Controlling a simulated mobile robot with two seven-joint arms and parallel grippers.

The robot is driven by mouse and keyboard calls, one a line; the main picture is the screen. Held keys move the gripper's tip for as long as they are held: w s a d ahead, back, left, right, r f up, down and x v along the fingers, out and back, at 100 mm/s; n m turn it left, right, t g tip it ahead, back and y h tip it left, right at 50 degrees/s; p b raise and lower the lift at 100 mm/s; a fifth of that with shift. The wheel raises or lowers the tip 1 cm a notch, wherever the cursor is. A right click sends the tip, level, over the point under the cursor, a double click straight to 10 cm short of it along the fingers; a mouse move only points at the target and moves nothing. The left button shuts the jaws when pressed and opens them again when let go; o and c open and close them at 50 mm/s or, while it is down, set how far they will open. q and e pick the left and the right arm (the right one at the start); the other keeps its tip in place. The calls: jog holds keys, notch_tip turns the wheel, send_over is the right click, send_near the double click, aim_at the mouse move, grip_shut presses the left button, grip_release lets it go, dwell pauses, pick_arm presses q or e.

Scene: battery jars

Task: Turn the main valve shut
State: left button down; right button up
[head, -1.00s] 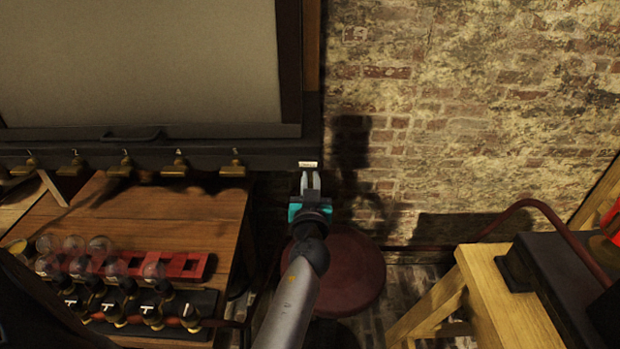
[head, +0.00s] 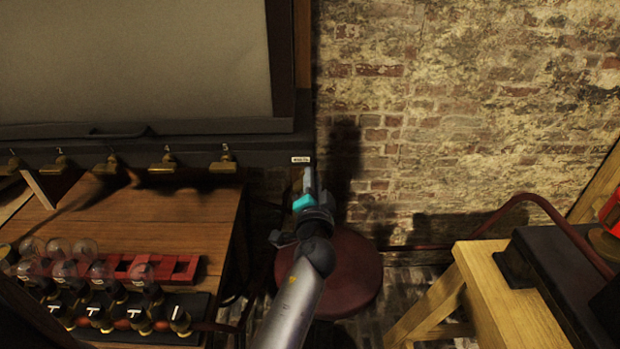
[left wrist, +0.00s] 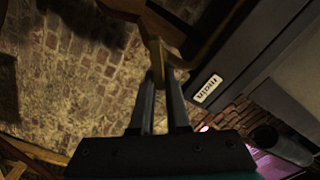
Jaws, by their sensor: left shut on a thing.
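The main valve's brass handle (left wrist: 157,62) shows in the left wrist view between my left fingertips, close to a white "main" label (left wrist: 208,91) on the dark panel. In the head view the label (head: 300,160) sits at the right end of the panel's lower edge, just above my left gripper (head: 308,182). My left gripper is shut on the handle, with its fingers seen nearly edge-on in the head view. The gripper hides most of the valve there. My right gripper is not in view.
Several numbered brass valves (head: 168,163) line the panel edge to the left. A wooden table (head: 190,225) below holds a red rack (head: 185,268) and glass bulbs. A round red stool (head: 345,275) stands below my arm. A wooden bench (head: 490,290) is at right.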

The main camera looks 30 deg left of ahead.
pick_arm(q)
jog(key=shift+w+d+f+m, duration=0.1)
jog(key=shift+f+m, duration=0.1)
jog(key=shift+m, duration=1)
jog(key=shift+w+d+f+m, duration=0.1)
jog(key=shift+f+m, duration=0.15)
jog(key=shift+m, duration=0.95)
jog(key=shift+f+m, duration=0.2)
jog(key=shift+m, duration=1)
jog(key=c, duration=0.9)
grip_release()
jog(key=shift+f, duration=0.1)
